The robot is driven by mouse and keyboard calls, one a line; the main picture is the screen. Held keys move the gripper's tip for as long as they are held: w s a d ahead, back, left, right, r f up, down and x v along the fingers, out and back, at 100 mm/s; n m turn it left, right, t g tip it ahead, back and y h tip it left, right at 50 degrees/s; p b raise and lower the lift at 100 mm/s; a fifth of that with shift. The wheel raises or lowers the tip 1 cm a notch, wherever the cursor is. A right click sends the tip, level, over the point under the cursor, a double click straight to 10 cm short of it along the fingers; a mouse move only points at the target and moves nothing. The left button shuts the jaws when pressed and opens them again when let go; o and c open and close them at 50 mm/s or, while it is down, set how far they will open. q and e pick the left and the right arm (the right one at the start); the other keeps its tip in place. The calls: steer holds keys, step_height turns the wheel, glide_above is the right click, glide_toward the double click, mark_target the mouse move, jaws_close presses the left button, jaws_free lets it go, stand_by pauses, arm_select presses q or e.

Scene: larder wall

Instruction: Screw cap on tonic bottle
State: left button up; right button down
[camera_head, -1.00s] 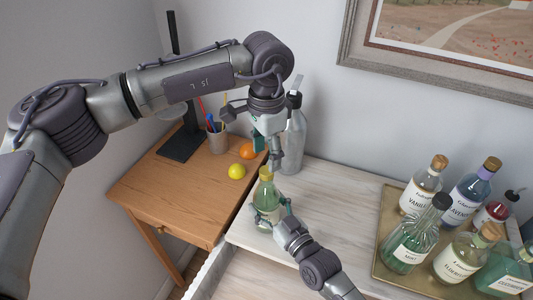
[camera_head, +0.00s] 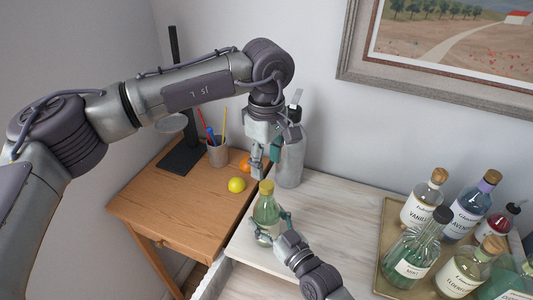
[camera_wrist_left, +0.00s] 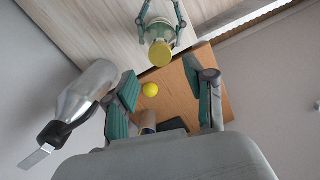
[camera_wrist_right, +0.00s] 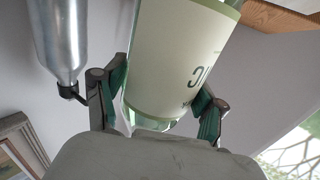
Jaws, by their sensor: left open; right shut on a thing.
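The green tonic bottle (camera_head: 267,215) stands upright on the pale wooden top, with a gold cap (camera_head: 266,187) on its neck. How tight the cap sits cannot be told. My right gripper (camera_head: 271,230) is shut around the bottle's body; the right wrist view shows its cream label (camera_wrist_right: 175,60) between the fingers. My left gripper (camera_head: 257,162) is open and empty, above the cap and apart from it. The left wrist view shows the cap (camera_wrist_left: 160,53) beyond the open fingers (camera_wrist_left: 168,88).
A grey siphon bottle (camera_head: 290,155) stands close behind my left gripper. A yellow lemon (camera_head: 236,185), an orange (camera_head: 245,164) and a pencil cup (camera_head: 217,153) are on the brown desk. A tray (camera_head: 388,240) of several bottles stands at the right. Pale top between is clear.

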mark_target(267, 184)
arm_select(q)
steer(key=n, duration=0.5)
steer(key=shift+r, duration=0.15)
steer(key=n, duration=0.7)
steer(key=shift+r, duration=0.25)
steer(key=n, duration=0.7)
steer(key=shift+r, duration=0.25)
steer(key=n, duration=0.6)
steer(key=shift+r, duration=0.2)
steer(key=shift+f, duration=4.05)
